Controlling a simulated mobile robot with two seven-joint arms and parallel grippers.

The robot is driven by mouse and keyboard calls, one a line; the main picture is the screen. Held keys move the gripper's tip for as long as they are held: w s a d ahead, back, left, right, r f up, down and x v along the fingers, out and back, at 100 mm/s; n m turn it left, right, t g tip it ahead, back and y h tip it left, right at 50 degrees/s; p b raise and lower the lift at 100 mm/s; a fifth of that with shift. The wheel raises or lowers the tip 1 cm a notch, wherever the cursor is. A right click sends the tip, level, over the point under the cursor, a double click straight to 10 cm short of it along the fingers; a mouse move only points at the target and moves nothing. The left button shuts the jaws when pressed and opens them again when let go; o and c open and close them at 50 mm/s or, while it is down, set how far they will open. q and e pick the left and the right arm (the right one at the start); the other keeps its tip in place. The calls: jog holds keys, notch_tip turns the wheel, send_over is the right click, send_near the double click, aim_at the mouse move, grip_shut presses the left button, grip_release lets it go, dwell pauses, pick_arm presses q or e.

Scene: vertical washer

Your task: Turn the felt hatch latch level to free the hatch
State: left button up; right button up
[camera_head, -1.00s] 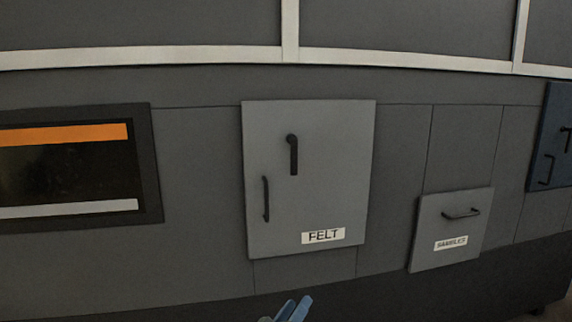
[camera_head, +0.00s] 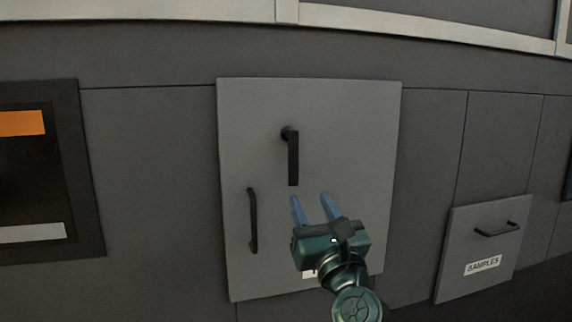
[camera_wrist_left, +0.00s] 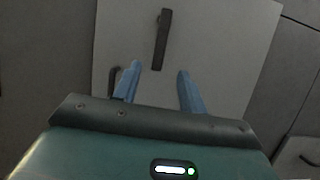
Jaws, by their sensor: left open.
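The felt hatch (camera_head: 350,120) is a light grey panel in the dark wall, and it looks shut. Its black latch (camera_head: 292,160) hangs straight down from a pivot at its upper end. A black upright handle (camera_head: 252,220) is at the hatch's left edge. My left gripper (camera_head: 312,207) is open and empty, with blue fingers pointing up, just below the latch in the head view. In the left wrist view the latch (camera_wrist_left: 162,40) is ahead, above and between the fingertips (camera_wrist_left: 158,68), with no contact visible. My gripper mostly hides the FELT label. My right gripper is not in view.
A samples drawer (camera_head: 490,235) with a black handle is to the right. A dark window (camera_head: 35,180) with an orange strip is at left. A pale rail (camera_head: 400,30) runs above the hatch. The wall around the hatch is flat.

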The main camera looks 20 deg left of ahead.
aim_at(294, 164)
pick_arm(q)
jog(key=p+x, duration=0.3)
jog(key=x, duration=0.9)
jog(key=shift+s+d+r, duration=0.1)
jog(key=shift+r, duration=0.05)
jog(key=shift+w+a+r, duration=0.15)
jog(key=shift+w+a, duration=0.2)
jog(key=shift+w, duration=0.15)
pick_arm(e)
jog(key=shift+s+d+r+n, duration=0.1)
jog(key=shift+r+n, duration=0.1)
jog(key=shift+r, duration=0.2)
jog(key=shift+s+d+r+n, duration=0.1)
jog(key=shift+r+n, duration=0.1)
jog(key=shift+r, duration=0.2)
pick_arm(q)
jog(key=shift+c, duration=0.3)
jog(key=c, duration=0.7)
grip_shut()
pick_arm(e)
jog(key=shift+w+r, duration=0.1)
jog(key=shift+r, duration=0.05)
